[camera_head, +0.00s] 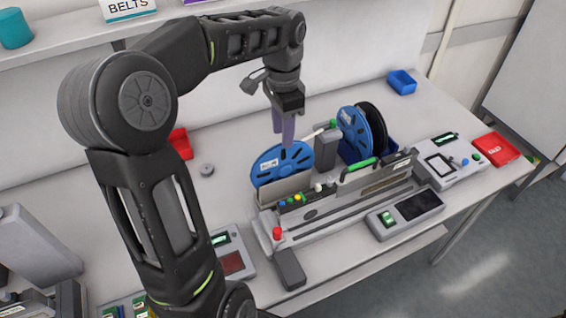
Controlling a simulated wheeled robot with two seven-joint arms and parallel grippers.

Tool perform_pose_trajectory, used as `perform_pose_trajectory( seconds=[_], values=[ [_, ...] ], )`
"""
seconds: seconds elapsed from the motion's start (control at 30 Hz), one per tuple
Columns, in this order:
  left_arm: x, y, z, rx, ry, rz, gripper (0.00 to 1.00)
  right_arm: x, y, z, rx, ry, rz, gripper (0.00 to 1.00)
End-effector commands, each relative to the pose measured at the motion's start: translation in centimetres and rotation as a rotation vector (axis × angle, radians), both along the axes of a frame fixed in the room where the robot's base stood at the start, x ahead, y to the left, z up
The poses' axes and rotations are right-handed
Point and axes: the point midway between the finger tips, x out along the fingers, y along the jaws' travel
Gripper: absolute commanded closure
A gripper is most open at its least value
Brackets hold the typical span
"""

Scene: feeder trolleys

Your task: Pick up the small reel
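A blue reel (270,169) with a white label stands upright at the left end of the grey feeder unit, its lower part hidden behind a grey plate. A second blue reel (348,124) with a black disc beside it stands further right and back. I cannot tell for sure which is the small one. My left gripper (283,138) points down, its purple-grey fingers just above or behind the top of the left reel. Whether they touch it is unclear, and the gap between the fingers does not show clearly. My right gripper is not in view.
The feeder unit (335,208) with a green handle (361,164) lies across the white table. A blue bin (402,82) is at the back, a red bin (180,143) behind my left arm, and a red box (495,149) at the right.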

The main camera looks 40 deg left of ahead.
Motion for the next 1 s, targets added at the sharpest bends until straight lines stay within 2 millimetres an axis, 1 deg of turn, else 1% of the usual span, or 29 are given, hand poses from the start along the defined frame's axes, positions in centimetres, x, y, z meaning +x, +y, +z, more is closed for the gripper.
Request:
perform_pose_trajectory(
  seconds=[0.13, 0.3, 0.4, 0.63, 0.73, 0.87, 0.9, 1.0],
  values=[
    [0.0, 0.0, -0.3, 0.0, 0.001, 0.0, 0.63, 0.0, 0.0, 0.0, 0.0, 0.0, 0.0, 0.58],
    [0.0, 0.0, -2.0, -0.002, 0.003, 0.001, 0.63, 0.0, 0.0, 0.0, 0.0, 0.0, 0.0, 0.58],
    [0.0, 0.0, -2.6, -0.001, 0.0, 0.001, 0.63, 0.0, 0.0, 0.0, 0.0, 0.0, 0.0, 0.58],
    [0.0, 0.0, -2.6, 0.0, 0.0, 0.0, 0.63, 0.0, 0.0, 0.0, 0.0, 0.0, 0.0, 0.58],
    [0.0, 0.0, -3.0, 0.0, 0.001, 0.0, 0.63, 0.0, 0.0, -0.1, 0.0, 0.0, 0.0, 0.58],
    [-0.1, -0.1, -4.5, -0.001, 0.003, 0.0, 0.63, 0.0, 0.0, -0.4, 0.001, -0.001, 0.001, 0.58],
    [-0.1, -0.1, -5.5, 0.0, 0.002, 0.0, 0.63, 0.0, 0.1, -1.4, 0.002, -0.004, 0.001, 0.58],
    [0.0, -0.1, -7.1, 0.0, 0.001, 0.0, 0.63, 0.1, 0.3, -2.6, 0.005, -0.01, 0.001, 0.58]
  ],
)
